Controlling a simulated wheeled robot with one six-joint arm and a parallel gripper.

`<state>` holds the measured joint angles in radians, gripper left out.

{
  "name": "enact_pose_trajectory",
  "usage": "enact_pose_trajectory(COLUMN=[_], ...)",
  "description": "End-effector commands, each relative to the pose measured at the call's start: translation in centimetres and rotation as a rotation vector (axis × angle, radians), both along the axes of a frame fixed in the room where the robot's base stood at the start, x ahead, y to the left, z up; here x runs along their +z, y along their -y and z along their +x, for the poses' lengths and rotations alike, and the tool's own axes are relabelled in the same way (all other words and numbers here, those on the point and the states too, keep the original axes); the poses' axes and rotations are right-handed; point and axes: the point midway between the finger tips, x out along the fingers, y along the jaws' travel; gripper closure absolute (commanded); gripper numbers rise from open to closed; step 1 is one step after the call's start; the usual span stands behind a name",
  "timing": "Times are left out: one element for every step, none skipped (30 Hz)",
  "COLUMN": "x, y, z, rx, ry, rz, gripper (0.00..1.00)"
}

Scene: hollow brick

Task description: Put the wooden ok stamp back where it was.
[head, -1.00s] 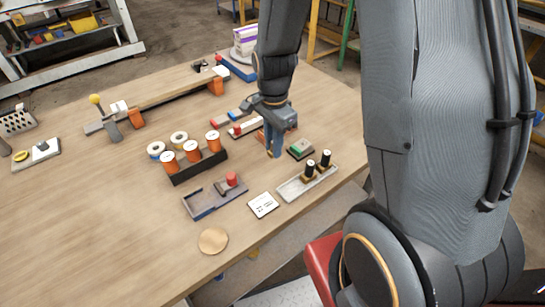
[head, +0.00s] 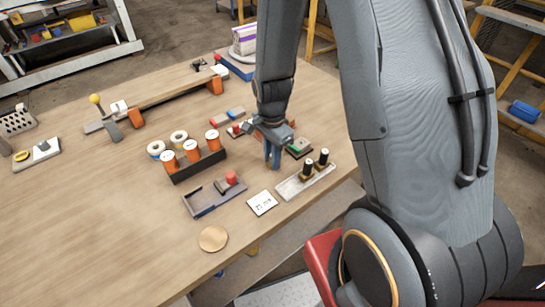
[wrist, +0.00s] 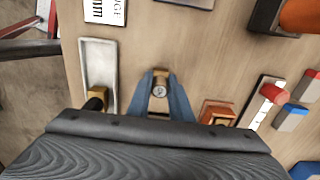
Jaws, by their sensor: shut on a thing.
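My gripper (head: 272,162) points down over the table, left of the green-topped block and behind the white card. In the wrist view its blue fingers (wrist: 163,92) are shut on a small brown block with a round greyish top, which I take for the wooden ok stamp (wrist: 160,87). No label on it is readable. In the head view the fingers hide it. I cannot tell whether it touches the table. The tray (wrist: 85,60) also shows in the wrist view.
The white card (head: 262,203) and a grey tray (head: 203,205) with a red-handled item lie in front. A spool rack (head: 197,168) stands left. The green-topped block (head: 299,146) is close to the gripper's right. Bare wood surrounds the round brown disc (head: 213,239).

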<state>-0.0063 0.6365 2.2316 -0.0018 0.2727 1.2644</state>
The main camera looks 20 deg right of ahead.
Motion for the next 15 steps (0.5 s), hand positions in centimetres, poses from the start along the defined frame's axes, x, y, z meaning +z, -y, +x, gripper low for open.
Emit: enact_pose_trajectory(x=[-0.22,-0.15,-0.13,-0.12,-0.12,-0.12,-0.12,-0.12,-0.12,-0.12,-0.12,-0.11,-0.06,0.02,0.22], y=[0.0,0.0,0.0,0.01,0.01,0.01,0.01,0.01,0.01,0.01,0.01,0.02,0.02,0.02,0.01], z=[-0.01,-0.01,-0.01,-0.02,-0.02,-0.02,-0.02,-0.02,-0.02,-0.02,-0.02,-0.02,-0.02,-0.02,-0.01], rx=[0.0,0.0,0.0,0.0,0.0,0.0,0.0,0.0,0.0,0.0,0.0,0.0,0.0,0.0,0.0], ry=[-0.001,0.0,0.0,0.0,0.0,0.0,0.0,0.0,0.0,0.0,0.0,0.0,0.0,0.0,0.0], rz=[0.0,0.0,0.0,0.0,0.0,0.0,0.0,0.0,0.0,0.0,0.0,0.0,0.0,0.0,0.0], gripper=[0.96,0.76,0.7,0.65,0.63,0.63,0.63,0.63,0.63,0.63,0.63,0.63,0.63,0.63,0.63])
